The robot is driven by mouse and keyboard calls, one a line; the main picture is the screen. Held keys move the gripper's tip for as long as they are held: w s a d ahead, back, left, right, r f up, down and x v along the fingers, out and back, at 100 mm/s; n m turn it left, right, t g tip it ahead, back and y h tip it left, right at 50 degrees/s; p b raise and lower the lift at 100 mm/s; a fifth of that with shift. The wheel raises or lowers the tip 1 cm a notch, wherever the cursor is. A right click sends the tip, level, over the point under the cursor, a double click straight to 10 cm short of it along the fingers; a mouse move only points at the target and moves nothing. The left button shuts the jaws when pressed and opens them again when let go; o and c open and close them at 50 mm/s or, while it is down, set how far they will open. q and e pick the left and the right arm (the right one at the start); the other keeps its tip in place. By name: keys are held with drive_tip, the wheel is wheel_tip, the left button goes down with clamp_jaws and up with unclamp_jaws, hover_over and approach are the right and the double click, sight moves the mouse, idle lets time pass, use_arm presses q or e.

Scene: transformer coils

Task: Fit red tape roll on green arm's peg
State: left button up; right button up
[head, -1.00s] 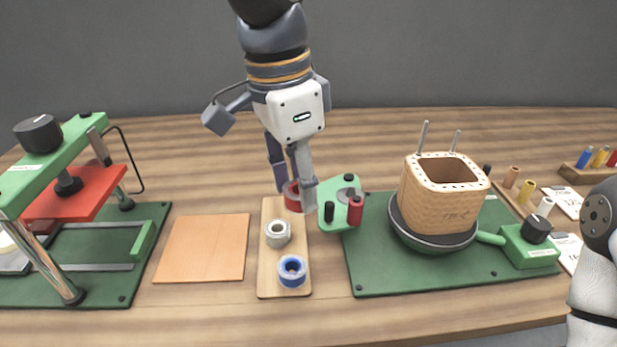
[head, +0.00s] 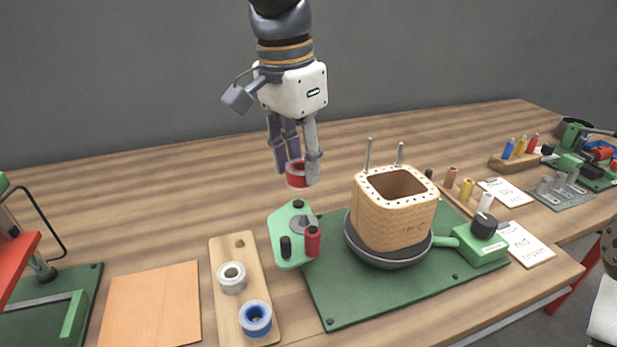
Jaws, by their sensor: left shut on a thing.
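The red tape roll (head: 297,175) is held between the fingers of my left gripper (head: 298,170), which is shut on it. The roll hangs in the air above the far end of the green arm (head: 286,257). The green arm carries a grey disc with a peg (head: 302,224) near its middle, a black knob and post, and a dark red cylinder (head: 312,241). The roll appears apart from the peg, higher in the picture. My right gripper is not in view; only part of my right arm shows at the right edge.
A wooden holder (head: 220,254) bears a white roll (head: 231,278) and a blue roll (head: 256,319). A wooden coil former (head: 395,212) with two upright rods stands on the green base (head: 345,310). An orange-brown board (head: 150,307) lies at left.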

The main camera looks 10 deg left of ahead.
use_arm(q)
hover_over(304, 214)
drive_tip(key=shift+s+f, duration=0.1)
drive_tip(key=shift+f, duration=2.7)
drive_tip(key=shift+f, duration=0.5)
drive_tip(key=shift+f, duration=0.4)
drive_tip(key=shift+f, duration=0.3)
drive_tip(key=shift+f, duration=0.25)
drive_tip(key=o, duration=1.3)
